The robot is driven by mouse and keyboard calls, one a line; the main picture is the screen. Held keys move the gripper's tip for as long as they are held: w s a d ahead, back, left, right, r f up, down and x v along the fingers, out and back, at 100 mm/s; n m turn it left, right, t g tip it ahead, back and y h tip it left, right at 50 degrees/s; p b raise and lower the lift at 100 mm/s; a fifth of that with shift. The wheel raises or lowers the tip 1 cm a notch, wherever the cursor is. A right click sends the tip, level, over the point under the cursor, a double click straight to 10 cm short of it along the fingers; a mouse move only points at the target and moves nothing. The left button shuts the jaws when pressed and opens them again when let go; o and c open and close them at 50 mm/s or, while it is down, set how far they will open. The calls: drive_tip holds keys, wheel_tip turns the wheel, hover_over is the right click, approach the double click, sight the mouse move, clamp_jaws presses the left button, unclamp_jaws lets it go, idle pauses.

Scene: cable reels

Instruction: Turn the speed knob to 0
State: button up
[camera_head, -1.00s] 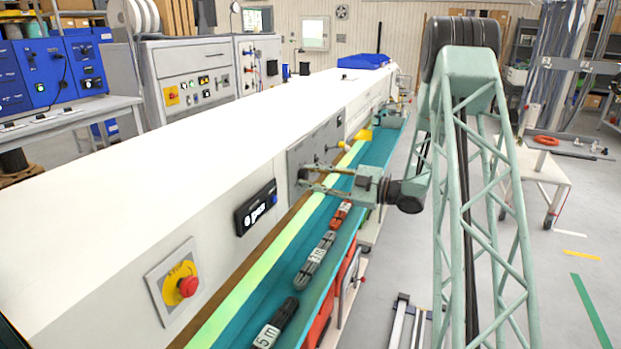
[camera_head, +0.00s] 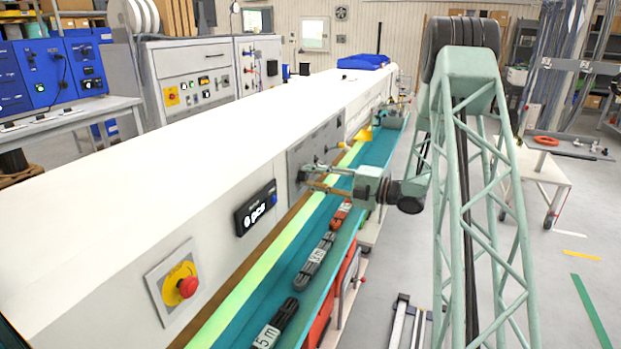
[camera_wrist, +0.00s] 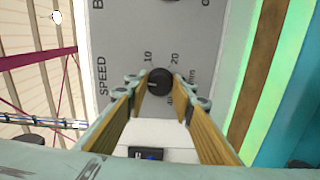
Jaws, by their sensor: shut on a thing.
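The black round speed knob (camera_wrist: 159,82) sits on a grey panel (camera_wrist: 122,48) marked "SPEED", with scale marks such as 10 and 20 beside it in the wrist view. My gripper (camera_wrist: 158,86) has its two wood-coloured fingers on either side of the knob, shut on it. The knob's exact pointer direction is too small to read surely. In the head view my gripper (camera_head: 304,175) reaches left to the grey panel (camera_head: 330,138) on the long white machine, and its fingers hide the knob there.
A teal trough (camera_head: 295,275) with several dark cable bundles runs below. A yellow part (camera_head: 363,135) lies beyond my gripper.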

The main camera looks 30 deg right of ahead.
drive_tip(key=shift+n, duration=0.5)
drive_tip(key=o, duration=0.8)
drive_tip(key=shift+o, duration=0.2)
drive_tip(key=shift+s+d, duration=0.1)
drive_tip(key=shift+s, duration=0.05)
drive_tip(key=v, duration=1.1)
drive_tip(key=shift+s+d, duration=0.2)
drive_tip(key=shift+s, duration=0.1)
drive_tip(key=shift+w+r, duration=0.1)
